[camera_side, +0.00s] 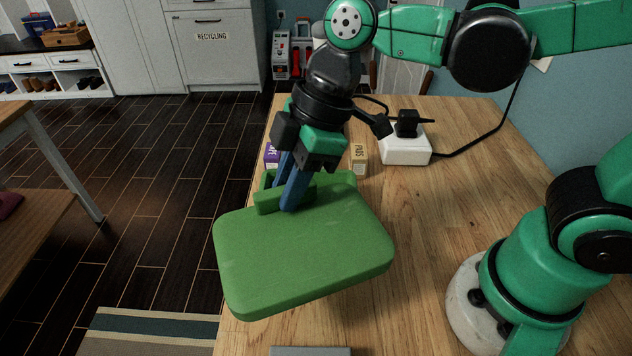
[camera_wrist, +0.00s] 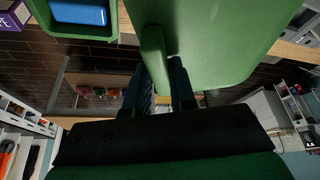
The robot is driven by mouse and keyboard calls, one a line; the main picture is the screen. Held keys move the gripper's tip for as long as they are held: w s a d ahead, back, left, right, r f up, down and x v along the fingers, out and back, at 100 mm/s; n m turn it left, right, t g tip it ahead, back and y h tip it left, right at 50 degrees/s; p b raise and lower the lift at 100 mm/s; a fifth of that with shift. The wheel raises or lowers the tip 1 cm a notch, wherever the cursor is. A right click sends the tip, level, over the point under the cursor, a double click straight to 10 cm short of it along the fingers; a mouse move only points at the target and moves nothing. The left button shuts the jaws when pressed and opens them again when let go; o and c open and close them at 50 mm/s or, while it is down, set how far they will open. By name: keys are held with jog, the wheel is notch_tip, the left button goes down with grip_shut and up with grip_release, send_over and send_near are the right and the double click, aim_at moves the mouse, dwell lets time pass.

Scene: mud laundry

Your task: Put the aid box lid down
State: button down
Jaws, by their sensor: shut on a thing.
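The green aid box lid (camera_side: 305,255) is a broad rounded plate with a raised grip bar. It hangs tilted in front of the green box (camera_side: 342,178), near the table's left edge, and hides most of it in the side view. My gripper (camera_side: 291,195) is shut on the lid's grip bar, its blue fingers on either side. In the wrist view the lid (camera_wrist: 215,40) fills the upper right, with my gripper (camera_wrist: 160,88) at its bar. The open box (camera_wrist: 72,33) shows at upper left with a blue item (camera_wrist: 80,12) inside.
A purple carton (camera_side: 271,157) and a pads carton (camera_side: 358,158) stand behind the box. A white power block (camera_side: 405,152) with a black plug and cable sits further back. A grey item (camera_side: 310,351) shows at the bottom edge. The wooden table (camera_side: 450,215) is bare right of the lid.

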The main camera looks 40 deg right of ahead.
aim_at(292, 221)
jog(key=shift+f, duration=3.1)
jog(key=shift+f, duration=0.6)
jog(key=c, duration=0.7)
grip_release()
